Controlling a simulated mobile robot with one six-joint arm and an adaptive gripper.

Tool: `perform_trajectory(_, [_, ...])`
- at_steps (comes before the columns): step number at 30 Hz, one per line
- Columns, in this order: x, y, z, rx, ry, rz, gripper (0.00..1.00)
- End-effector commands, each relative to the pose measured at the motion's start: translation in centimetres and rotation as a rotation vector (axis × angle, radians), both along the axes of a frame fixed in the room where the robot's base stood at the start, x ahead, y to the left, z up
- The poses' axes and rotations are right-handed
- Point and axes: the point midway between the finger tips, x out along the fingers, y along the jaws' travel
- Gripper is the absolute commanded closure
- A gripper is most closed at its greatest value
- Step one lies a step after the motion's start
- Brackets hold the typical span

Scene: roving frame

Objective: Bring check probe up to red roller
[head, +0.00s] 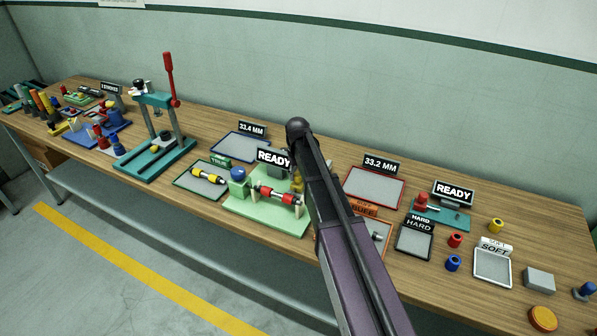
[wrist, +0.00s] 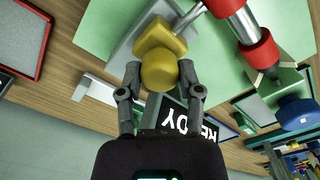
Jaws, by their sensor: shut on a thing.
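The check probe (wrist: 159,45) is yellow with a thin steel tip. In the wrist view my gripper (wrist: 159,72) is shut on its round yellow end. The steel tip points up and right to the red roller (wrist: 258,52), close by one red band; I cannot tell whether they touch. The roller has red bands and a silver middle. In the head view the red roller (head: 277,195) lies across supports on the light green stand (head: 262,215). The probe (head: 297,184) shows only partly there, as my arm hides most of it and my gripper.
A READY sign (head: 273,158) stands behind the stand. A blue-topped green post (head: 238,180) is at the roller's left end. A tray with a yellow roller (head: 208,177) lies to the left. The 33.4 MM tray (head: 240,148) and 33.2 MM tray (head: 374,188) are empty.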

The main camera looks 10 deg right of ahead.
Motion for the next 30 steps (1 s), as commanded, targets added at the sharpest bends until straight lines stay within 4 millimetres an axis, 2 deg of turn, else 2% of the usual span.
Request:
perform_trajectory(5, [-0.49,0.23,-0.07,0.005,0.012,0.002,1.0])
perform_trajectory(6, [-0.51,0.24,-0.07,0.005,0.013,0.002,0.41])
perform_trajectory(8, [-0.5,0.24,-0.07,0.005,0.012,0.002,0.23])
perform_trajectory(9, [-0.48,0.22,-0.07,0.004,0.011,0.002,0.19])
perform_trajectory(30, [-0.23,0.11,-0.04,0.002,0.006,0.001,0.19])
